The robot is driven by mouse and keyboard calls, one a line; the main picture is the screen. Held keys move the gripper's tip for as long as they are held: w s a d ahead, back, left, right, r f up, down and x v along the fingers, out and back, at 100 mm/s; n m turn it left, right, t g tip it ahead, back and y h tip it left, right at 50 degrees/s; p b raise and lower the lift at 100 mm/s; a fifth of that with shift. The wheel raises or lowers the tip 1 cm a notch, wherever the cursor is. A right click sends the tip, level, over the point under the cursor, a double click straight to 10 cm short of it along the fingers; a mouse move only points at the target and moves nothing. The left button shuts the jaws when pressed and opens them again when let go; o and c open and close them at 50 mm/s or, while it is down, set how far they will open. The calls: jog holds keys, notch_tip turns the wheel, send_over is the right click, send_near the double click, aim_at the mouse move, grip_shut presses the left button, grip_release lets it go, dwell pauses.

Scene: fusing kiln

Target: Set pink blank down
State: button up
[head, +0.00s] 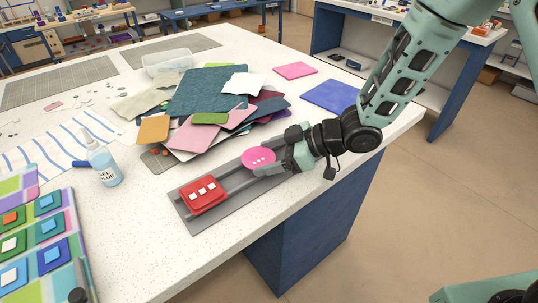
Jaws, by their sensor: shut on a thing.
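The pink blank (258,158) is a flat round disc with small white dots in a row on it. My gripper (275,160) is shut on its right edge and holds it over the far right part of a grey rack with rails (238,182). I cannot tell whether the disc touches the rails. My gripper hides the rack's far right end.
A heap of coloured sheets (215,90) lies behind the rack. A glue bottle (103,165) stands at left, beside a tray of coloured tiles (75,250). A blue sheet (330,95) lies behind my arm. The worktop's front edge is close to the rack.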

jog(key=shift+f, duration=0.15)
jog(key=o, duration=1.1)
jog(key=shift+d+r, duration=0.2)
jog(key=shift+r, duration=0.1)
jog(key=d+r+m+t+h, duration=0.2)
jog(key=d+r+t+h, duration=0.15)
jog(key=d+r, duration=0.45)
jog(key=s+m+g+h, duration=0.2)
jog(key=s, duration=0.6)
jog(key=s+d+r+m+g+h, duration=0.1)
jog(key=s+m+g+h, duration=0.1)
jog(key=s, duration=0.6)
jog(key=s+d+m+g+h, duration=0.1)
jog(key=s+g+h, duration=0.1)
jog(key=s, duration=0.6)
jog(key=shift+s+d+r+m+h, duration=0.15)
jog(key=shift+r+m+h, duration=0.25)
jog(key=shift+h, duration=0.45)
